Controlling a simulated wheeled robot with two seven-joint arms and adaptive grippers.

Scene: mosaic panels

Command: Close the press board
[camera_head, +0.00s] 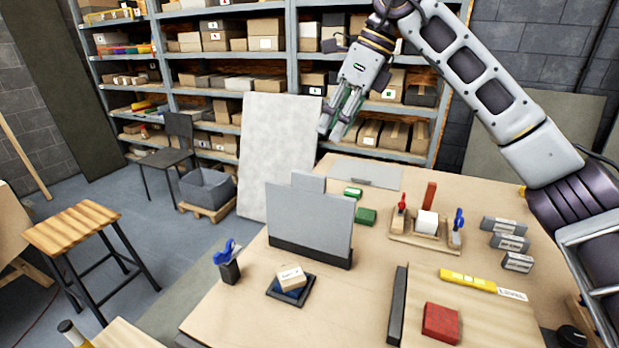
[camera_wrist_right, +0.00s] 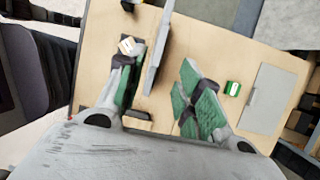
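The press board (camera_head: 310,222) stands upright as a grey panel on a dark base strip on the table, with a small tab on its top edge. In the right wrist view, the board (camera_wrist_right: 157,55) shows nearly edge-on between my two fingers, though it lies farther from the camera. My right gripper (camera_head: 335,128) hangs above and behind the board in the head view, apart from it. In the right wrist view, its green-padded fingers (camera_wrist_right: 160,93) are spread and hold nothing. My left gripper is out of view.
A block on a dark pad (camera_head: 290,280) and a blue-handled tool in a holder (camera_head: 229,262) are in front of the board. A tool caddy (camera_head: 425,228), green boxes (camera_head: 365,216) and a red block (camera_head: 441,322) are to the right. A flat grey sheet (camera_head: 366,172) lies behind.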

